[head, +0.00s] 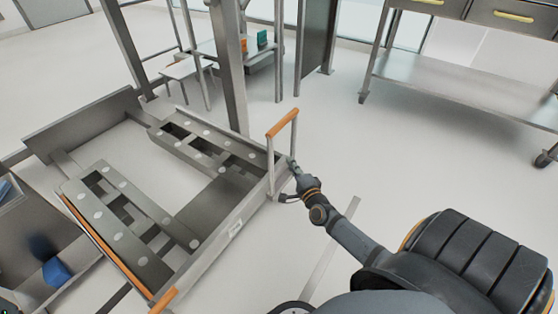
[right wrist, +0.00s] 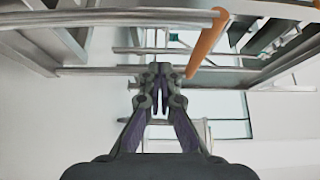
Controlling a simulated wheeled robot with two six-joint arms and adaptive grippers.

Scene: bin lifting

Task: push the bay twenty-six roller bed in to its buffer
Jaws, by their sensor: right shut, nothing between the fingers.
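The roller bed is a grey metal frame (head: 208,249) with two raised tracks dotted with pale rollers. It lies at left-centre in the head view, with a small white label on its near side. An upright handle with an orange grip (head: 282,123) stands at its right corner. My right gripper (head: 292,166) is shut and empty, close beside this handle's post; I cannot tell whether it touches. In the right wrist view, the shut fingertips (right wrist: 160,70) are below and left of the orange grip (right wrist: 207,44). My left gripper is out of view.
A grey bin (head: 75,290) with blue items stands at lower left. A metal post (head: 230,70) rises behind the bed. A wheeled steel table (head: 450,83) stands at upper right. A small white table (head: 186,68) is at the back. Floor between bed and steel table is clear.

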